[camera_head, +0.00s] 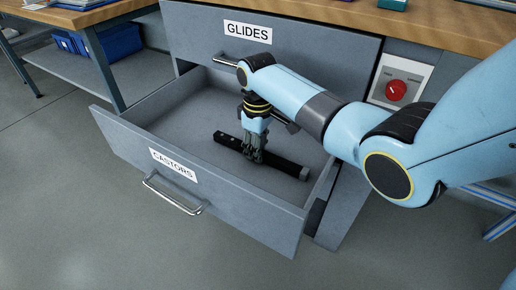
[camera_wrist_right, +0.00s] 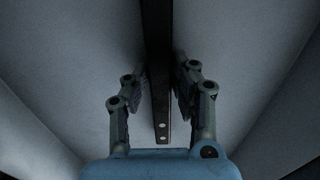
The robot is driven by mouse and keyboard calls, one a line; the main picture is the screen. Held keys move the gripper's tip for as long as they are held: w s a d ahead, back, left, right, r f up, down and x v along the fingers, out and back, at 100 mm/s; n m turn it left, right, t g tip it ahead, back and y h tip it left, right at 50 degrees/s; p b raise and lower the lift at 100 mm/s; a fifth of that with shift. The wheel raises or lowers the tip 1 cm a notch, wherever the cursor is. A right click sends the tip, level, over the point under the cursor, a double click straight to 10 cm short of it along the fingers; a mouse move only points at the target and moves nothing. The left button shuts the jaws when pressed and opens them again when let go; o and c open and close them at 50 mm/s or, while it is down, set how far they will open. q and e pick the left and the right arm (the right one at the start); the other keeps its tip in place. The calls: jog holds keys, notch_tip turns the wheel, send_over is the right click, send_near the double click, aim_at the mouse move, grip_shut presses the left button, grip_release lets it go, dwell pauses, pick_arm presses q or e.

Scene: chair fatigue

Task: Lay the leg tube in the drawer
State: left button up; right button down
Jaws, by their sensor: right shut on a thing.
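The black leg tube (camera_head: 281,164) lies inside the open drawer (camera_head: 152,119) labelled CASTORS, low over or on its floor; I cannot tell if it touches. My right gripper (camera_head: 255,155) points down into the drawer and is shut on the tube near its middle. In the right wrist view the tube (camera_wrist_right: 160,60) runs between the two fingers (camera_wrist_right: 177,85), and its near end shows small holes. My left gripper is not in view.
The closed drawer labelled GLIDES (camera_head: 300,42) sits above, with its handle over the open drawer. A red knob (camera_head: 396,90) is on the bench front at the right. Blue bins (camera_head: 120,41) stand on a shelf at the left. The open drawer's left part is empty.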

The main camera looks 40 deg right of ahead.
jog(key=c, duration=1.5)
grip_release()
jog(key=shift+f, duration=0.1)
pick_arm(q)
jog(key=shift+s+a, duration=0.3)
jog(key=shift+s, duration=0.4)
pick_arm(e)
jog(key=o, duration=0.4)
pick_arm(q)
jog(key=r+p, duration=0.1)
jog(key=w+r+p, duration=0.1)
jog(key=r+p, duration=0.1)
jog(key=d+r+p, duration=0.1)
jog(key=p, duration=0.1)
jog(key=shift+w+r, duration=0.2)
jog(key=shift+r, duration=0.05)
pick_arm(e)
notch_tip(320, 180, up, 12)
jog(key=shift+r, duration=0.15)
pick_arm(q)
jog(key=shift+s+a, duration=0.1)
